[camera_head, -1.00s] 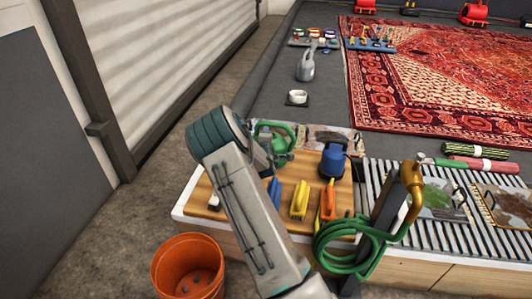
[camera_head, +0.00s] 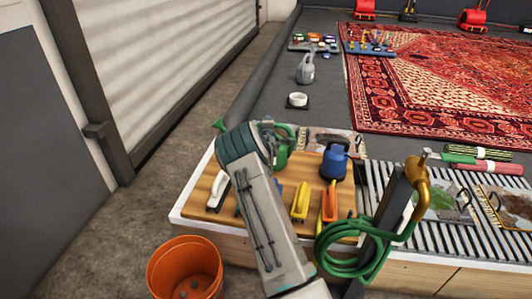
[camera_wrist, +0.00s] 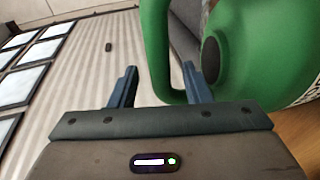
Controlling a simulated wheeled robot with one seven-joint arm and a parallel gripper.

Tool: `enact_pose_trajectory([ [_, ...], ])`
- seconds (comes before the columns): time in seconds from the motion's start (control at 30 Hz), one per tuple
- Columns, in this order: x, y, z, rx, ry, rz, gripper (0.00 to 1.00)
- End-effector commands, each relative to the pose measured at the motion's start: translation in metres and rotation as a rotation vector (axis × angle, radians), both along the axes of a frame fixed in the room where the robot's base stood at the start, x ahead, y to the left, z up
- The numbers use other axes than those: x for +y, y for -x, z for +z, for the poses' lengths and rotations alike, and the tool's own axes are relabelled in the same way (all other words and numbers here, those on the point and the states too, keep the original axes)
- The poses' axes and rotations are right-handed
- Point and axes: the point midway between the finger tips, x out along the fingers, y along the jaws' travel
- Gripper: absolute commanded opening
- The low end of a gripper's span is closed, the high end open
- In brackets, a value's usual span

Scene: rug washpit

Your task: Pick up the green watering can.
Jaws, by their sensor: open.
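The green watering can (camera_head: 283,150) stands on the wooden board of the bench in the head view, partly hidden behind my arm. A green tip, likely its spout, shows left of my wrist. In the wrist view the can (camera_wrist: 250,50) fills the upper right, with its handle loop on its left and a dark round opening. My gripper (camera_wrist: 157,77) is open in the wrist view. The handle appears between the two fingers, and the right finger overlaps the gap between handle and body. Whether they touch is unclear. The fingers are hidden in the head view.
Several brushes, including a yellow one (camera_head: 300,202), and a blue pump-like object (camera_head: 335,162) stand on the board (camera_head: 202,196). A green hose (camera_head: 350,262) hangs at the front right. An orange bucket (camera_head: 185,268) is on the floor. A grey can (camera_head: 305,68) stands farther back.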

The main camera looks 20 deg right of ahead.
Motion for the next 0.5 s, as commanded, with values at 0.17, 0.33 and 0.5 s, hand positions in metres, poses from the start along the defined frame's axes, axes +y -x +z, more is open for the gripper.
enact_pose_trajectory([
  [0.17, -0.005, -0.013, -0.004, 0.0, -0.001, 0.0, 0.44],
  [0.33, -0.007, -0.015, -0.004, 0.001, -0.001, 0.0, 0.44],
  [0.5, -0.007, -0.015, -0.004, 0.001, -0.001, -0.001, 0.38],
])
